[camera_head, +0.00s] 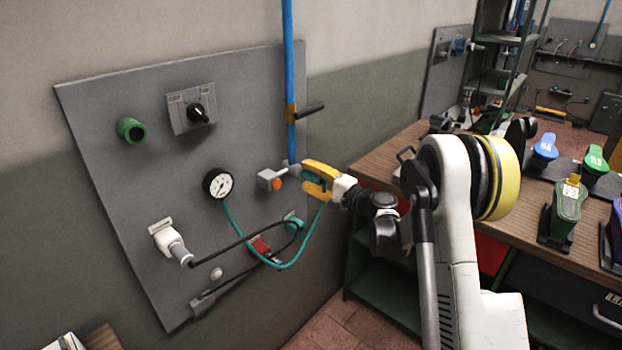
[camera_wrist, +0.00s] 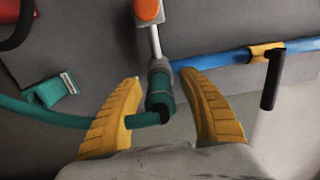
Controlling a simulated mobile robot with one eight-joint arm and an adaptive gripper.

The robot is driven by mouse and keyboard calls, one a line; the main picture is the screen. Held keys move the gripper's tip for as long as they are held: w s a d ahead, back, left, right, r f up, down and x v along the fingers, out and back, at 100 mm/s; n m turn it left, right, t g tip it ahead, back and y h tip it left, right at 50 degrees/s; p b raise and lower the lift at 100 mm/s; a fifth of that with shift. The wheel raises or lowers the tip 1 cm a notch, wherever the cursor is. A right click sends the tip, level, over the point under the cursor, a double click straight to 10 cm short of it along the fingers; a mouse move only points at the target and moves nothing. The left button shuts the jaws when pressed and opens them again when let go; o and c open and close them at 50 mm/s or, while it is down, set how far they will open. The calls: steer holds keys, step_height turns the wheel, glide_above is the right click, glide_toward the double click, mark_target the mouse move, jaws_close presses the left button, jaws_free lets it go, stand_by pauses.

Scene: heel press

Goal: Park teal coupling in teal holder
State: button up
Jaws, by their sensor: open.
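The teal coupling (camera_wrist: 160,95) sits at the end of a metal fitting with an orange button (camera_wrist: 147,10), which also shows in the head view (camera_head: 277,184). Its teal hose (camera_head: 236,235) loops down from the gauge and up to my gripper. My gripper (camera_wrist: 168,105) is open, its yellow fingers on either side of the coupling with gaps visible. In the head view the fingers (camera_head: 318,180) hide most of the coupling. The teal holder (camera_wrist: 50,90) is on the panel at left in the wrist view, and below the gripper in the head view (camera_head: 294,222).
The grey panel (camera_head: 100,110) carries a gauge (camera_head: 218,183), a rotary switch (camera_head: 192,110), a red holder (camera_head: 260,246) and a black cable (camera_head: 235,250). A blue pipe (camera_head: 289,70) with a dark lever (camera_head: 310,108) runs beside the fitting. A wooden bench (camera_head: 385,150) stands right.

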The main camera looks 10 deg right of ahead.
mark_target(321, 182)
jaws_close()
steer(key=shift+d, duration=0.1)
steer(key=shift+b+v, duration=0.5)
steer(key=shift+v, duration=2.45)
steer(key=shift+s+d+f+b, duration=0.1)
steer(key=shift+s+b, duration=0.15)
steer(key=shift+b, duration=0.05)
step_height(321, 182, down, 24)
steer(key=b, duration=0.6)
steer(key=shift+w, duration=0.1)
